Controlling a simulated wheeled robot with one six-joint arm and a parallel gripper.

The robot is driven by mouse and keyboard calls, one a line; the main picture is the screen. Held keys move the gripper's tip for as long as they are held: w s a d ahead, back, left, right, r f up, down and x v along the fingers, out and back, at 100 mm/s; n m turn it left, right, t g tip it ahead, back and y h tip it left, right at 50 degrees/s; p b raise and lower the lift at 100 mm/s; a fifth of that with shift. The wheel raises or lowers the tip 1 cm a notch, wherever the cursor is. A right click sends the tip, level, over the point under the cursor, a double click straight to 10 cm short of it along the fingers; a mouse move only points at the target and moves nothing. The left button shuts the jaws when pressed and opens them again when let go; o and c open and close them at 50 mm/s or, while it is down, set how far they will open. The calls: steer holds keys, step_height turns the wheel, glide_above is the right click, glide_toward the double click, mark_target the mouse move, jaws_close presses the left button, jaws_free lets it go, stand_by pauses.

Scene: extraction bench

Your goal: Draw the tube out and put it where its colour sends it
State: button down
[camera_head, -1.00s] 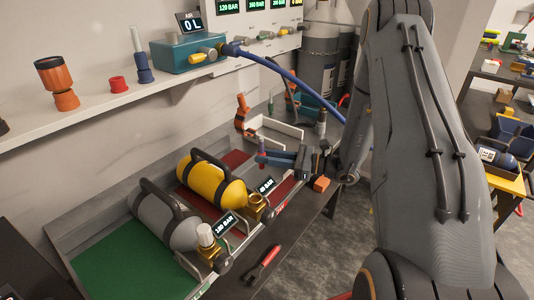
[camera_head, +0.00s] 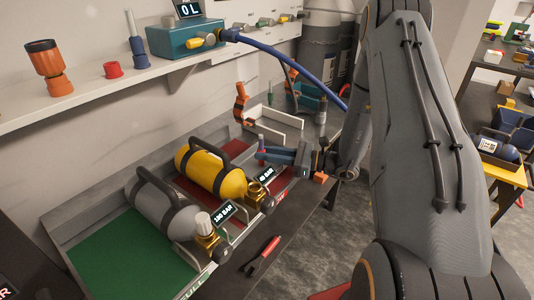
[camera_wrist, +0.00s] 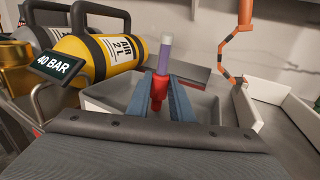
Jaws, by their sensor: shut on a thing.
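My gripper (camera_wrist: 160,97) is shut on a tube (camera_wrist: 165,52) with a pale purple upper part and a red lower part. The tube stands nearly upright between the fingers. In the camera_head view my gripper (camera_head: 272,155) reaches left over the bench, and the tube (camera_head: 261,145) shows small at its tip, to the right of the yellow cylinder (camera_head: 222,172). A green mat (camera_head: 120,262) and a dark red mat (camera_head: 240,158) lie in the bench bays.
A grey cylinder (camera_head: 160,215) lies left of the yellow one; gauge displays and brass valves stand in front. A white-walled tray (camera_head: 285,120) and an orange-jointed stand (camera_head: 241,103) are behind my gripper. Red-handled pliers (camera_head: 263,256) and an orange block (camera_head: 320,177) lie near the front edge.

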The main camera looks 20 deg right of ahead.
steer(key=shift+f, duration=0.15)
steer(key=c, duration=1.5)
jaws_free()
steer(key=shift+d, duration=0.1)
steer(key=b+v, duration=0.2)
steer(key=v, duration=0.5)
steer(key=shift+s+d, duration=0.15)
steer(key=shift+d, duration=0.15)
